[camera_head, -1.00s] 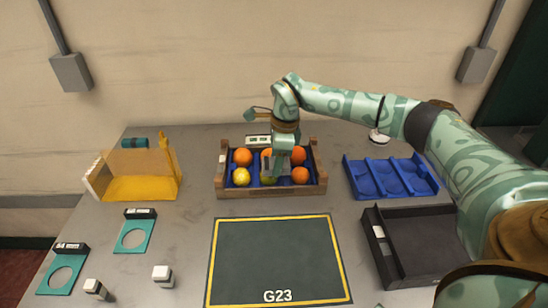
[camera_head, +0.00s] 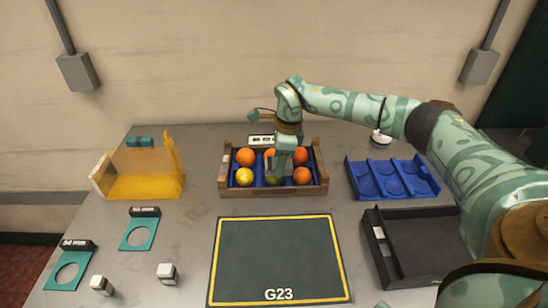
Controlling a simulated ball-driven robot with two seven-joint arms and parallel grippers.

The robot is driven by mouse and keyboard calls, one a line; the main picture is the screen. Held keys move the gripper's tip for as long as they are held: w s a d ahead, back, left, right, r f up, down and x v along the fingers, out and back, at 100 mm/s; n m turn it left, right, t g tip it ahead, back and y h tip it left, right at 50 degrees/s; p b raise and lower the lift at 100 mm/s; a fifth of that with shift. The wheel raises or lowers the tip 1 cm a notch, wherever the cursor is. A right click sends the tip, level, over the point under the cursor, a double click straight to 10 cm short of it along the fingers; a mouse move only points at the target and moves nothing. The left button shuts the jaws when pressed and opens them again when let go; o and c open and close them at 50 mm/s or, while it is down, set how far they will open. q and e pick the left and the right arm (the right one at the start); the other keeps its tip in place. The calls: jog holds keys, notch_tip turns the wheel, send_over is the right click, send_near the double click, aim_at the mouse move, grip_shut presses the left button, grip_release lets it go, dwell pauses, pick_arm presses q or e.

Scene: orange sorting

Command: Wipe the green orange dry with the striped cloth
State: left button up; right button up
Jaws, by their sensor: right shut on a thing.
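The green orange (camera_head: 273,181) sits in the front middle of a wooden crate (camera_head: 273,191) with a blue insert, mostly hidden by my right gripper. My right gripper (camera_head: 280,172) reaches down into the crate from above and is shut on the green orange. The fingertips are small and partly hidden among the fruit. I see no striped cloth in this view. My left gripper is not in view.
Orange fruits (camera_head: 302,175) and a yellow one (camera_head: 244,176) surround the gripper. A blue tray (camera_head: 391,178) and a black tray (camera_head: 415,242) stand right. A yellow holder (camera_head: 144,185) and teal ring gauges (camera_head: 138,233) stand left. The dark G23 mat (camera_head: 278,255) is bare.

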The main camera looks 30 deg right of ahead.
jog(key=shift+w+a+f, duration=0.1)
jog(key=shift+w+a, duration=0.25)
jog(key=shift+a, duration=0.25)
jog(key=shift+w+a, duration=0.35)
jog(key=shift+a, duration=0.2)
jog(key=shift+s+d+p, duration=0.3)
jog(key=shift+s+d, duration=0.05)
jog(key=shift+d, duration=0.25)
jog(key=shift+s+d+p, duration=0.3)
jog(key=shift+s+d, duration=0.05)
jog(key=shift+d, duration=0.25)
jog(key=shift+w+a, duration=0.35)
jog(key=shift+a, duration=0.25)
jog(key=shift+w+a, duration=0.35)
jog(key=shift+a, duration=0.25)
jog(key=shift+s+d+p, duration=0.25)
jog(key=shift+d+p, duration=0.05)
jog(key=shift+d, duration=0.15)
jog(key=shift+s+d, duration=0.1)
jog(key=shift+d, duration=0.05)
notch_tip(320, 180, up, 7)
jog(key=p, duration=0.6)
